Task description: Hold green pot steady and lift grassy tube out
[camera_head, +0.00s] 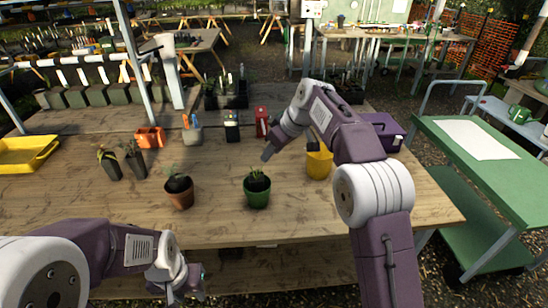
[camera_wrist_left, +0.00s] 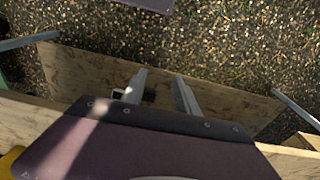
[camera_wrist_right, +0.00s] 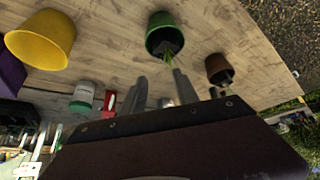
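The green pot (camera_head: 257,198) stands upright near the front middle of the wooden table. A grassy tuft (camera_head: 257,175) sticks out of its top; the tube below it is hidden inside the pot. In the right wrist view the green pot (camera_wrist_right: 157,22) shows beyond the fingers, with the grassy tuft (camera_wrist_right: 172,52) at its mouth. My right gripper (camera_head: 267,153) is open and empty, above and just behind the pot, apart from the tuft. My left gripper (camera_head: 200,280) is open and empty, low in front of the table's front edge; its fingers (camera_wrist_left: 160,88) show apart.
A brown pot (camera_head: 179,192) with a plant stands left of the green pot, a yellow pot (camera_head: 319,163) to its right. Two dark planted tubes (camera_head: 110,165) stand further left. The front table strip is clear.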

